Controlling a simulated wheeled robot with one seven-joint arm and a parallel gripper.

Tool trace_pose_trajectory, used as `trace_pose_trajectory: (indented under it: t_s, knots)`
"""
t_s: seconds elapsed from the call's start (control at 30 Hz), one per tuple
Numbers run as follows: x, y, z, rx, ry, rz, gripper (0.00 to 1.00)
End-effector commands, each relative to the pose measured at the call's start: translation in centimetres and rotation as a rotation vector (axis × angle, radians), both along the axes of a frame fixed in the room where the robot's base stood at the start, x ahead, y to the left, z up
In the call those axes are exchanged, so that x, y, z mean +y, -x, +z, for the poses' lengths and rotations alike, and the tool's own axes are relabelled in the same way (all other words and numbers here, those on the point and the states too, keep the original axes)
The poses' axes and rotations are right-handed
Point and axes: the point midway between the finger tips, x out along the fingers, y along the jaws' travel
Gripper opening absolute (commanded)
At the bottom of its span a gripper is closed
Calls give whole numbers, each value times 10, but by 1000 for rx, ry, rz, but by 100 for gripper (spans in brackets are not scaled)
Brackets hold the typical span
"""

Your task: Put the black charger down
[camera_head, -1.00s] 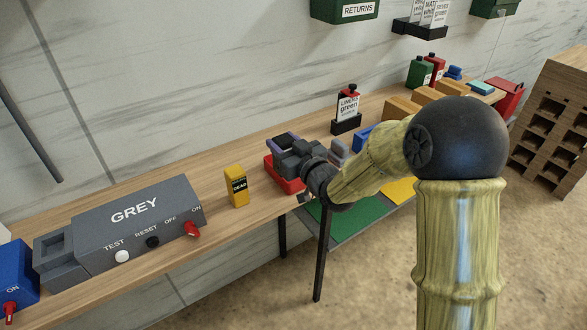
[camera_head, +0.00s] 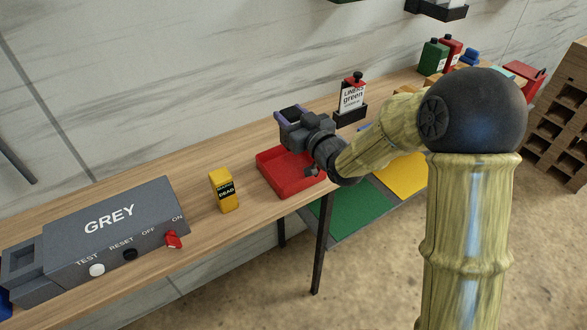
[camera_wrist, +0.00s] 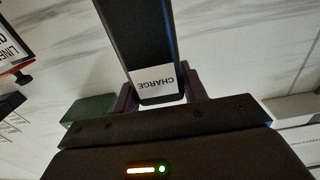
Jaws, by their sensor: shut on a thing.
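The black charger (camera_wrist: 142,45) has a white label reading CHARGE, which appears upside down in the wrist view. My gripper (camera_wrist: 158,92) is shut on its labelled end, with one finger on each side. The rest of the charger extends away and runs out of the top of that view. In the head view my gripper (camera_head: 289,117) is above the far side of the red tray (camera_head: 270,179), pointing toward the wall. The charger cannot be made out clearly there. No support shows under it in the wrist view.
A yellow DEAD box (camera_head: 223,190) stands left of the tray, then the GREY machine (camera_head: 110,222) with its knobs. Bare wooden bench (camera_head: 180,160) lies behind the yellow box.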

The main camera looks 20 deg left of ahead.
Motion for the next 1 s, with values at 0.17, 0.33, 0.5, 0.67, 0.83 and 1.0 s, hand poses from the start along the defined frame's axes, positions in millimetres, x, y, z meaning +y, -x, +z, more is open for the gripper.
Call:
trace_pose_trajectory:
  t_s: [0.17,0.33,0.5,0.67,0.83,1.0]
  knots:
    - [1,0,-6,2,-1,1,15]
    - [-1,-1,-34,5,1,-2,15]
    - [-1,-1,-56,1,-1,-3,15]
    - [-2,-1,-57,-3,-2,-4,15]
    - [-2,-2,-58,-1,-2,-4,15]
    - [-2,-1,-75,3,0,-4,15]
